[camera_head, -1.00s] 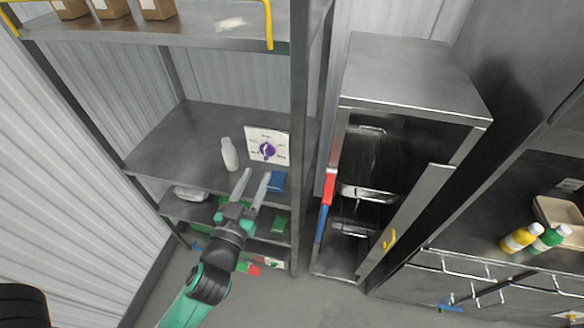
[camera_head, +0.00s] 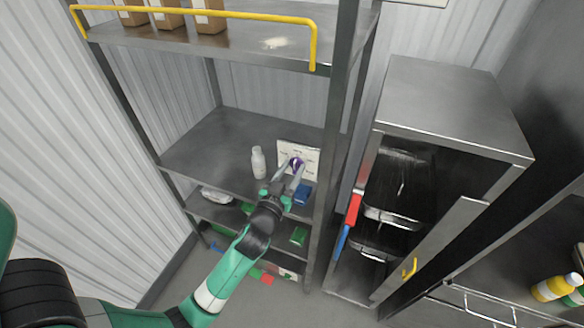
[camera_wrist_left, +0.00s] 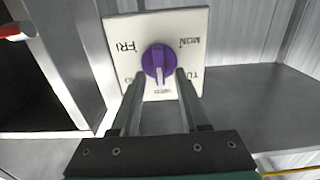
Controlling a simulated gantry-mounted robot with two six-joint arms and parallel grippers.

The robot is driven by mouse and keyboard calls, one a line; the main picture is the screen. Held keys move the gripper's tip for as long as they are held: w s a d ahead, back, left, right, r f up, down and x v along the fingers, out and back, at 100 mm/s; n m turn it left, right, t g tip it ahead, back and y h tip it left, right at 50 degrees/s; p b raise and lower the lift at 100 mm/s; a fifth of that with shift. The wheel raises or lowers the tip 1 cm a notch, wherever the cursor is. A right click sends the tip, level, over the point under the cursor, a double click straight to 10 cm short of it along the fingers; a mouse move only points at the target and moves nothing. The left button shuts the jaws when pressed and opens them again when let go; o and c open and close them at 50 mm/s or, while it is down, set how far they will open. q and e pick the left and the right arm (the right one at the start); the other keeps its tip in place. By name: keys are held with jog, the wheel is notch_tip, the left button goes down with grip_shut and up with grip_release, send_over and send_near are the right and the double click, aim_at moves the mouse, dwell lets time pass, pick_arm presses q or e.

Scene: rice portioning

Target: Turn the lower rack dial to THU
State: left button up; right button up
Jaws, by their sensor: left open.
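The lower rack dial (camera_head: 296,164) is a purple knob on a white plate (camera_head: 312,154) standing on the rack's middle shelf. In the left wrist view the knob (camera_wrist_left: 152,64) has a pale pointer line running down toward WED. FRI, MON and part of TUE also show; the label at lower left is mostly hidden by a finger. My left gripper (camera_head: 288,175) is open, its fingertips just in front of the plate. In the left wrist view the fingers (camera_wrist_left: 161,78) sit on either side of the knob's lower part; I cannot tell whether they touch it. My right gripper is not in view.
A white bottle (camera_head: 258,163) stands just left of the dial plate. A blue item (camera_head: 302,196) lies at the shelf's front edge. A rack post (camera_head: 334,150) and an open metal cabinet (camera_head: 455,105) stand to the right. The shelf's left part is clear.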

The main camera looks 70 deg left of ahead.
pick_arm(q)
jog(key=shift+c, duration=0.3)
grip_shut()
jog(key=shift+m, duration=0.4)
jog(key=m, duration=0.3)
jog(key=m+p, duration=0.1)
jog(key=m, duration=0.1)
jog(key=shift+w+d, duration=0.15)
jog(key=shift+w, duration=0.1)
jog(key=m, duration=0.4)
jog(key=m+p, duration=0.1)
jog(key=m, duration=0.1)
jog(key=shift+w+d+f, duration=0.15)
jog(key=shift+d+f, duration=0.05)
jog(key=shift+f, duration=0.05)
jog(key=shift+o, duration=0.3)
grip_release()
